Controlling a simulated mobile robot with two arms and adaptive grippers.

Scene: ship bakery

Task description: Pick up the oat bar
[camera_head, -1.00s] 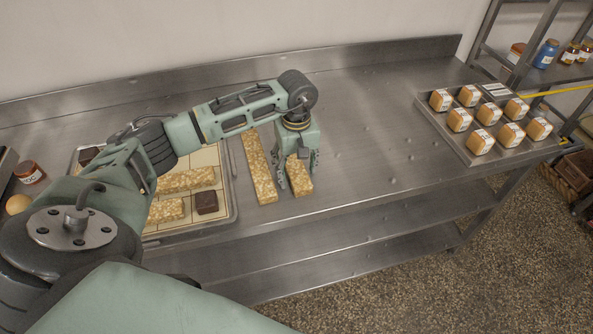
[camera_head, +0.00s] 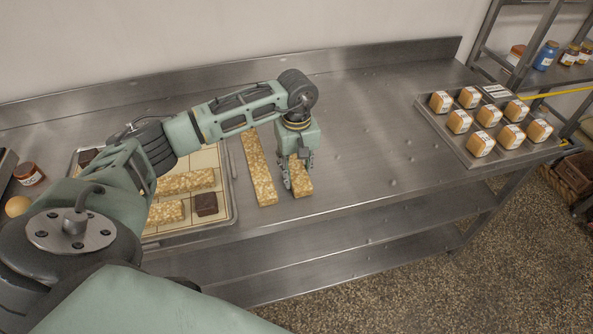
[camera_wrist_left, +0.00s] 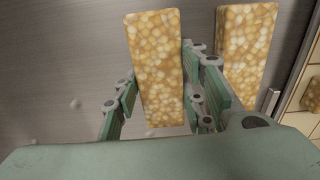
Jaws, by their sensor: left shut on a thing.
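A short oat bar (camera_head: 301,188) lies on the steel table, with my left gripper (camera_head: 298,168) straight above it, pointing down. The left gripper's fingers are shut on this bar, one on each side near one end. In the left wrist view the bar (camera_wrist_left: 156,60) runs out from between the fingers. The bar looks still at table level. A longer oat bar (camera_head: 259,170) lies just left of it, apart from the gripper; it also shows in the left wrist view (camera_wrist_left: 248,40). My right gripper is not in view.
A tray (camera_head: 233,205) with more oat bars (camera_head: 185,182) and a dark brown square (camera_head: 206,203) is at the left. A tray of wrapped loaves (camera_head: 482,120) stands at the far right. The table between is clear. A jar (camera_head: 29,174) is at the left edge.

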